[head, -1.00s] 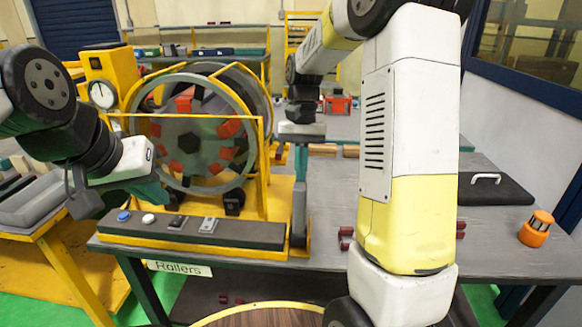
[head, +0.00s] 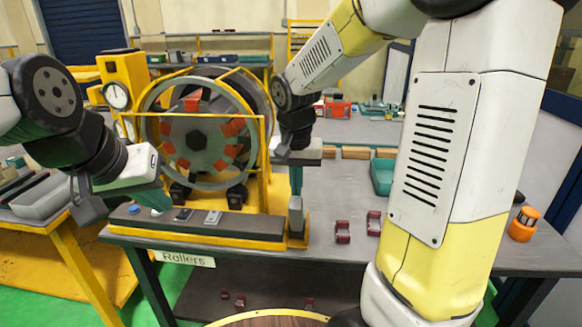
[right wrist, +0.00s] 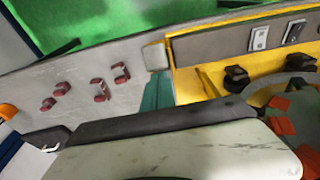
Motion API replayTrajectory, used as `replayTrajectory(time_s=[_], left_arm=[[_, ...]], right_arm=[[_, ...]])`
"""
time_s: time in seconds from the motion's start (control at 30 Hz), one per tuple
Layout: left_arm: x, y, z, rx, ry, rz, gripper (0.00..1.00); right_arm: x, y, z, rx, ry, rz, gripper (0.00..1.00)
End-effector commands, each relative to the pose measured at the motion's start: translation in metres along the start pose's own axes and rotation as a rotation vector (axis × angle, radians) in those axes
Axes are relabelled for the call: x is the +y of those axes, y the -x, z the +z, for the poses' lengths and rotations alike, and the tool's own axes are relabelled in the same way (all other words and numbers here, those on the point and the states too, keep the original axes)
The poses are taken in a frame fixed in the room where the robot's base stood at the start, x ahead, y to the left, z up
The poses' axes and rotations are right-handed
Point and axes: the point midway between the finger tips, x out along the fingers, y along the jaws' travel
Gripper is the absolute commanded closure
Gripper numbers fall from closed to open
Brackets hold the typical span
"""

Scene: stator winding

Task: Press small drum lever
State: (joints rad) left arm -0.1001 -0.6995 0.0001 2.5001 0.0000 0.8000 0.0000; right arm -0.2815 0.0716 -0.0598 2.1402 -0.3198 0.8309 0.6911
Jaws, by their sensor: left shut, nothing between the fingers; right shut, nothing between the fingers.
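A small grey upright lever (head: 296,215) stands on a yellow base at the right end of the control panel (head: 240,225); I take it to be the drum lever. Its pale top shows in the right wrist view (right wrist: 156,57). My right gripper (head: 296,190) is shut and empty, its teal fingers pointing down just above the lever; in the right wrist view its teal fingertips (right wrist: 158,90) appear close to the lever top. I cannot tell whether they touch. My left gripper (head: 158,205) is shut and empty, its teal fingers low over the panel's left part.
The drum (head: 197,135) with red blocks stands in a yellow frame behind the panel. A blue button (head: 133,209) and switches (head: 212,217) sit on the panel. Dark red parts (head: 343,232) lie on the grey table to the right. An orange lamp (head: 524,224) stands far right.

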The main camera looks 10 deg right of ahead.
Motion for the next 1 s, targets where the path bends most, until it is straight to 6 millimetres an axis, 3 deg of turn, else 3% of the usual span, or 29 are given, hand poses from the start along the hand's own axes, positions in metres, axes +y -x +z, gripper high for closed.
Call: replayTrajectory(time_s=[0.33, 1.0], left_arm=[[0.000, 0.000, 0.000, 0.001, 0.000, 0.000, 1.00], [0.000, 0.000, 0.000, 0.001, 0.000, 0.000, 1.00]], right_arm=[[0.000, -0.010, 0.039, -0.005, -0.001, 0.002, 1.00], [-0.001, -0.022, 0.058, -0.021, 0.003, 0.007, 1.00]])
